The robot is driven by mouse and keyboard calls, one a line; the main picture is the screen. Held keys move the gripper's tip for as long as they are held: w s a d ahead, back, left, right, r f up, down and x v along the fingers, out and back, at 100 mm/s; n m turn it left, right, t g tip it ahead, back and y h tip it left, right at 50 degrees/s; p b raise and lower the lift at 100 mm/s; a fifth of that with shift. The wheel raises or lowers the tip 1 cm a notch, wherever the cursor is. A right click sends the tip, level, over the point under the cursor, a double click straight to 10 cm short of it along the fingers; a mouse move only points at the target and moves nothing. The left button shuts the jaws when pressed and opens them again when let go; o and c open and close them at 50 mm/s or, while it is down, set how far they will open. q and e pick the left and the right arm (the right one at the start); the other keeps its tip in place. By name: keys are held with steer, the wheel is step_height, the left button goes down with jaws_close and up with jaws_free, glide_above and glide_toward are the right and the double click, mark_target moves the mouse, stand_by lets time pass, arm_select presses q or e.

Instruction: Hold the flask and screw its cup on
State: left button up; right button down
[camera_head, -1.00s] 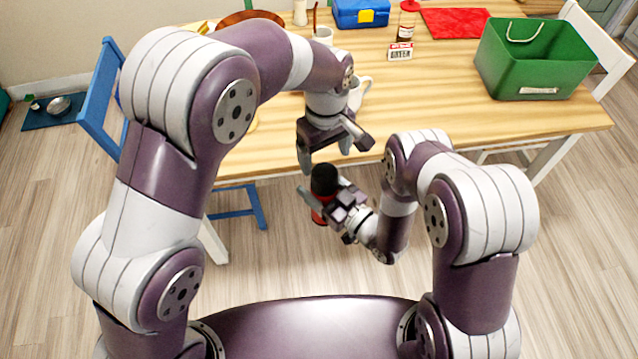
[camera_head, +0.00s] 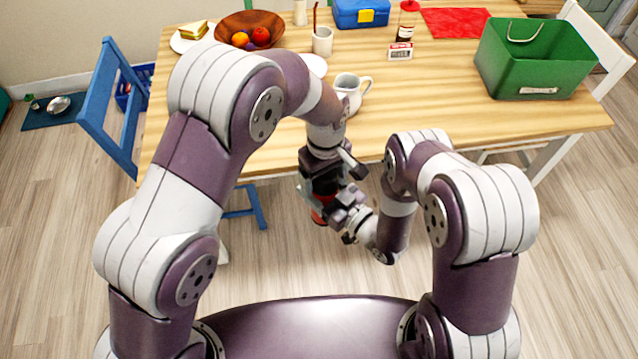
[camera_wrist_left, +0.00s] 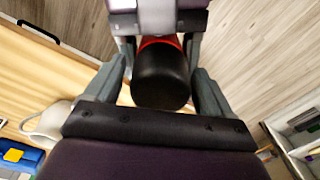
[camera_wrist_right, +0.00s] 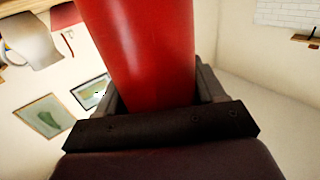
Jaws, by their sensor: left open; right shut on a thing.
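The red flask (camera_wrist_right: 150,50) is held in my right gripper (camera_wrist_right: 155,95), which is shut around its body. In the head view a bit of the red flask (camera_head: 320,215) shows below the grippers, in front of the table's near edge. The black cup (camera_wrist_left: 161,75) sits at the flask's top; I cannot tell how tightly it is seated. My left gripper (camera_wrist_left: 163,85) is open, with one finger on each side of the cup and gaps showing. In the head view the left gripper (camera_head: 322,180) is directly above the flask and hides most of the cup.
The wooden table (camera_head: 440,110) lies just beyond the grippers. A white jug (camera_head: 350,92) stands near its front edge, close to my left wrist. A green bin (camera_head: 535,65) is at the right, a blue chair (camera_head: 110,110) at the left. The floor around the flask is clear.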

arm_select(q)
steer(key=c, duration=1.1)
steer(key=m, duration=0.3)
steer(key=o, duration=1.2)
steer(key=shift+r, duration=2.3)
steer(key=shift+c, duration=0.5)
step_height(320, 180, up, 4)
steer(key=n, duration=0.3)
steer(key=shift+f, duration=4.3)
